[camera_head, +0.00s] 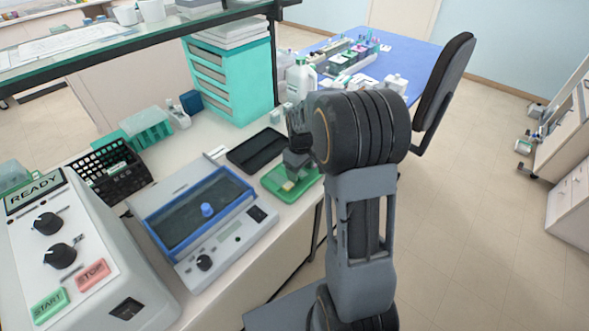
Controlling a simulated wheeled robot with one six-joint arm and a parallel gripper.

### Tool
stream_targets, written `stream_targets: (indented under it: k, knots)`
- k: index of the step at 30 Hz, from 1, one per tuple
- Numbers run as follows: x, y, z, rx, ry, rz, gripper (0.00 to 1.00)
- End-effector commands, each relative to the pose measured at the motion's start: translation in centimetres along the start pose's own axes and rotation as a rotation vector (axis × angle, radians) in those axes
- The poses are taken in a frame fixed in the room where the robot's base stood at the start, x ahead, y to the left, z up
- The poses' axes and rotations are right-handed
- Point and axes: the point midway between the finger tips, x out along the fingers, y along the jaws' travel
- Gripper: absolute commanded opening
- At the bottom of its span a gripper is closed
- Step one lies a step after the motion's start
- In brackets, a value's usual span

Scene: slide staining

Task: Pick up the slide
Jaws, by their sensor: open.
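A small green tray (304,187) lies near the bench's front edge, partly hidden by my arm. A small pale yellowish patch (288,186) shows inside it; it may be the slide or its label, too small to tell. My gripper (294,174) points down over the tray, close above this patch. I cannot tell whether it touches anything. The jaws are open, though the fingertips are small and dark in this view.
A black tray (257,149) lies just behind-left of the green tray. A blue-lidded device (197,212) and a machine with START and STOP buttons (75,262) stand left. A black basket (108,170), teal drawer unit (236,80) and white bottle (301,80) stand farther back.

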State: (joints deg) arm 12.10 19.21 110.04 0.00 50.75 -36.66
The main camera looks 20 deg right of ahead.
Motion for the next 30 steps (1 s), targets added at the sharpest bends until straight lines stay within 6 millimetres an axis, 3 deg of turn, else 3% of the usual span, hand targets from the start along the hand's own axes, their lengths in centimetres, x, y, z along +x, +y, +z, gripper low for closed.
stream_targets:
  k: [2,17,30]
  knots:
    - [0.0,0.0,0.0,0.000,0.000,0.000,0.58]
    - [0.0,0.0,0.0,0.000,0.000,0.000,0.10]
    - [-1.2,0.1,-0.1,0.000,0.002,0.002,0.10]
